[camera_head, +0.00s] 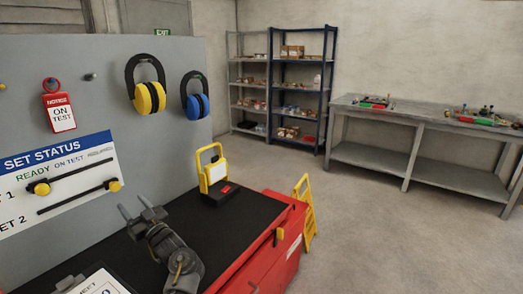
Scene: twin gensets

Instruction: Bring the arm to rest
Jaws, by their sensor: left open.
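My left gripper (134,206) is open above the left part of the black top of a red cabinet (235,262). Its two fingers point up and left towards the grey status board, and nothing shows between them. My left arm's wrist links reach up to it from the bottom of the picture. I cannot tell whether the fingers touch anything, but they look apart from the board. My right gripper is not in view.
The grey board (60,100) carries a red tag (58,108), yellow ear defenders (148,90), blue ones (196,100) and two sliders. A yellow-framed lamp (214,178) stands on the cabinet; a clipboard (98,284) lies front left.

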